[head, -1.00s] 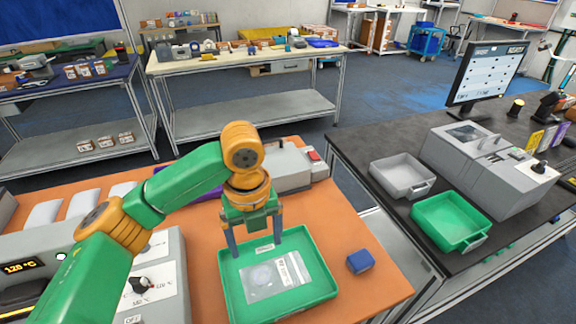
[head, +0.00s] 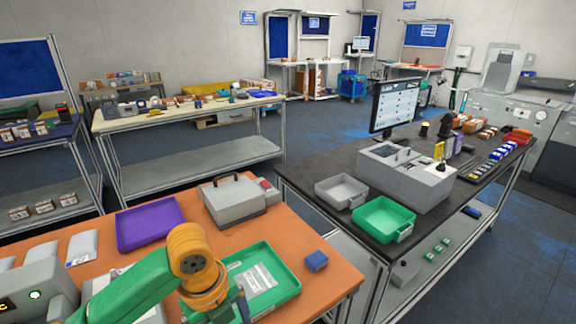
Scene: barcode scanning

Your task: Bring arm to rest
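My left arm (head: 195,260), green with orange joints, comes in from the bottom left and is bent over the near side of the orange table. Its gripper (head: 236,308) is at the bottom edge of the view, over the left near part of a green tray (head: 285,292). One blue-grey finger shows; the rest is hidden or cut off, so I cannot tell how far it is open. A clear bag with a white label (head: 255,281) lies in the tray, apart from the visible finger. My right gripper is not in view.
A purple tray (head: 150,223) and a grey machine (head: 238,203) stand behind. The dark table holds a grey tray (head: 341,191), a second green tray (head: 383,219) and a monitor (head: 396,106).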

